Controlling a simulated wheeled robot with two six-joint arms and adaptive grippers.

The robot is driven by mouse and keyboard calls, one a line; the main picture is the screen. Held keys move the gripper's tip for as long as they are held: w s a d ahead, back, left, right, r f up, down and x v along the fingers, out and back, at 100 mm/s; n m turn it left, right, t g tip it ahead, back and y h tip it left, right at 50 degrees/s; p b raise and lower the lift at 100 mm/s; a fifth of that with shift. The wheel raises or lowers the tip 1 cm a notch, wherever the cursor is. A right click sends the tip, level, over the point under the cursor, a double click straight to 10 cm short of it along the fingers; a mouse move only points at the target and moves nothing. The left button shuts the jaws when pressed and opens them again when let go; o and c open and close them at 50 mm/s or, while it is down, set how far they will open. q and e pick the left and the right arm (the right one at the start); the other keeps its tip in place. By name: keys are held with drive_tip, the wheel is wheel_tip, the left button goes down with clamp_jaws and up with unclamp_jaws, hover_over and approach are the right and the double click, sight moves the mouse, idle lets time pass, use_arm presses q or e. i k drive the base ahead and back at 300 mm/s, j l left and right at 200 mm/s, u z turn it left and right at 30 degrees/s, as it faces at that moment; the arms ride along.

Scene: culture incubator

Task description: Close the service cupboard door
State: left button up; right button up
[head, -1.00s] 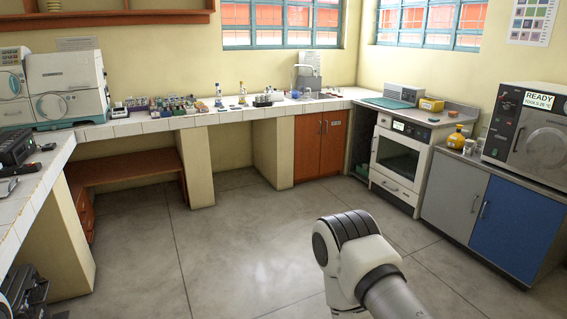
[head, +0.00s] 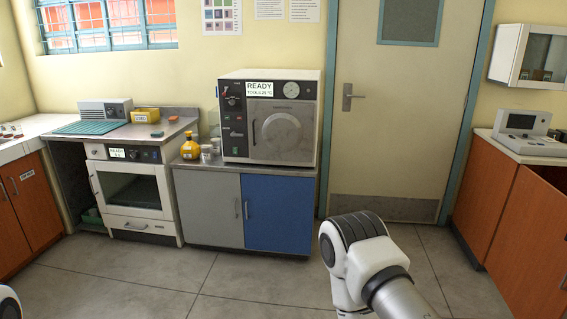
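No cupboard in view carries a label that I can read as the service cupboard. At the right edge, an orange cupboard door panel (head: 528,238) seems to stand out from the orange cabinet (head: 486,196), with a dark gap behind its top edge; the frame cuts it off. The low cupboard in the middle has a grey door (head: 208,210) and a blue door (head: 277,214), both flush and closed. Orange doors (head: 28,198) at the left are also closed. Only links of my arms show at the bottom; neither gripper is in view.
An incubator (head: 270,118) with a READY display stands on the middle cupboard. A white oven (head: 132,194) is left of it. A closed room door (head: 398,130) is at the back. Grey floor (head: 235,280) lies clear in front. A white device (head: 522,130) sits on the right counter.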

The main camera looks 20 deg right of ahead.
sight(526, 260)
drive_tip(key=i+l+z, duration=0.25)
drive_tip(key=i+z, duration=0.25)
drive_tip(key=i, duration=0.2)
drive_tip(key=i+z, duration=0.5)
drive_tip(key=i, duration=0.2)
drive_tip(key=i+j+z, duration=0.35)
drive_tip(key=i+z, duration=0.15)
drive_tip(key=i, duration=0.15)
drive_tip(key=i+z, duration=0.1)
drive_tip(key=z, duration=0.4)
drive_tip(key=i+j+z, duration=0.1)
drive_tip(key=z, duration=0.35)
drive_tip(key=j+z, duration=0.15)
drive_tip(key=z, duration=0.35)
drive_tip(key=i, duration=0.05)
